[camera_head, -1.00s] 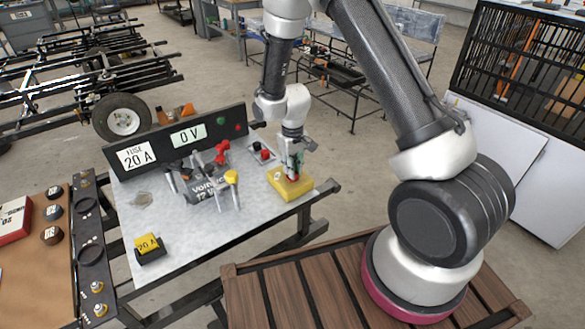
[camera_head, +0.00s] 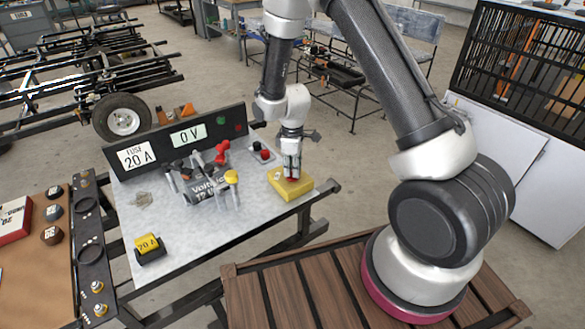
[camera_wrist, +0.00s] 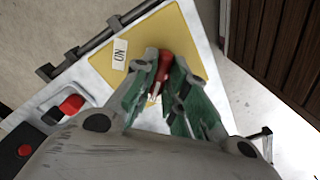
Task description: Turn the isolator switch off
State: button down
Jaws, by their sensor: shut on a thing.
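The isolator switch is a yellow box (camera_head: 290,187) at the right end of the grey bench, with a red handle. In the wrist view its yellow plate (camera_wrist: 185,38) carries a white label (camera_wrist: 120,54) that appears to read "ON". My gripper (camera_head: 291,177) points down over the box. In the wrist view my gripper (camera_wrist: 166,75) has its green-grey fingers closed on the red handle (camera_wrist: 164,68), one on each side. The lower part of the handle is partly hidden between the fingers.
The grey bench (camera_head: 165,215) also carries a board reading "FUSE 20 A" and "0 V" (camera_head: 188,135), a voltmeter with several levers (camera_head: 207,188), a yellow 20 A block (camera_head: 149,247) and red and black terminals (camera_head: 262,151). A wooden slatted surface (camera_head: 300,285) is in front.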

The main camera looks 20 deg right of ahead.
dwell(0.4)
jog(key=c, duration=1.4)
grip_release()
jog(key=shift+c, duration=0.2)
notch_tip(320, 180, up, 12)
